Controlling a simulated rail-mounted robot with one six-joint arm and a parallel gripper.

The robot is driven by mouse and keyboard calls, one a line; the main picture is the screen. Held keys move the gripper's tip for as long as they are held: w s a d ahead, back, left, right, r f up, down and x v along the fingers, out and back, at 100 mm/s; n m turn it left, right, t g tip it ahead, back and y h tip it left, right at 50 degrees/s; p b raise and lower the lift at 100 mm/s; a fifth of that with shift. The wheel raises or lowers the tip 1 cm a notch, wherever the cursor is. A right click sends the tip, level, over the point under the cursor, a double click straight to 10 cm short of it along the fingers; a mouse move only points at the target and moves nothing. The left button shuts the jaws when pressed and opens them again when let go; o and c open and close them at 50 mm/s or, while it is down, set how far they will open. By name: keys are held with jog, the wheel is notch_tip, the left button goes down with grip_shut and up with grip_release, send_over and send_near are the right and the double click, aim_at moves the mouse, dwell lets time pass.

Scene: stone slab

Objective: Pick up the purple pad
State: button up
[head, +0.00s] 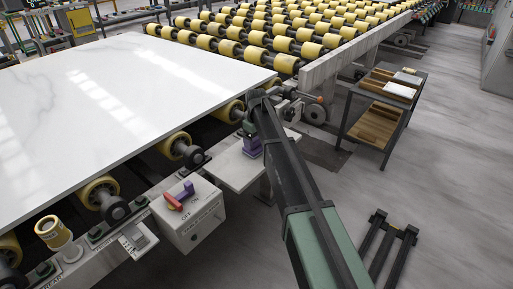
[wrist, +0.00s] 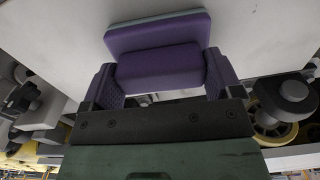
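The purple pad (wrist: 160,50) has a wide purple plate with a thin grey layer along its far edge and a raised purple block on its near side. In the head view, purple (head: 252,147) shows at the pale shelf beside the slab line, partly hidden by my arm. My gripper (wrist: 165,80) has its two dark purple textured fingers on either side of the raised block. Hardly any gap shows between fingers and block, and I cannot tell whether they press on it. Whether the pad rests on the shelf or is slightly raised is also unclear.
The pale shelf (head: 226,172) sticks out below the roller line. A control box (head: 190,218) with a red and purple switch stands to its left. The white slab (head: 110,95) lies on yellow rollers. A cart (head: 378,112) stands at right, with open floor around it.

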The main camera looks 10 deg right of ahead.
aim_at(256, 138)
jog(key=c, duration=0.3)
notch_tip(256, 138, up, 20)
jog(key=p, duration=2)
